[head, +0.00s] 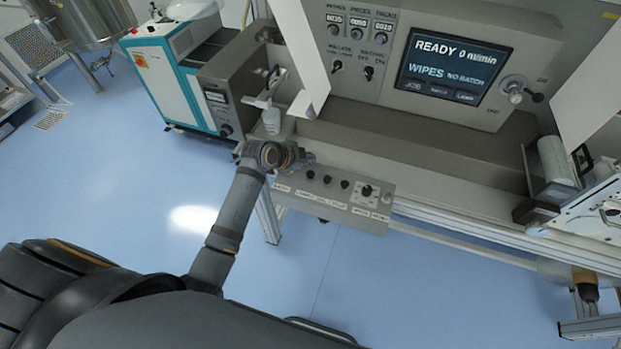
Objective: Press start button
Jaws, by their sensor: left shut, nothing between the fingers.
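The control box (335,199) is a grey panel on the front of the machine, with a row of small dark round buttons (327,180) and a selector knob (367,190) at its right end. The labels under them are too small to read, so I cannot tell which is the start button. My left gripper (308,158) is shut and empty at the box's upper left edge, just left of and above the visible buttons. It may hide part of the box's left end. I cannot tell whether it touches anything. My right gripper is not in view.
A screen (455,66) above reads READY, 0 m/min, WIPES, NO BATCH. A white panel (299,45) hangs close above my left gripper. A white roll (556,160) sits at the right. A white and teal cabinet (160,84) stands at the left. Blue floor (130,180) is clear in front.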

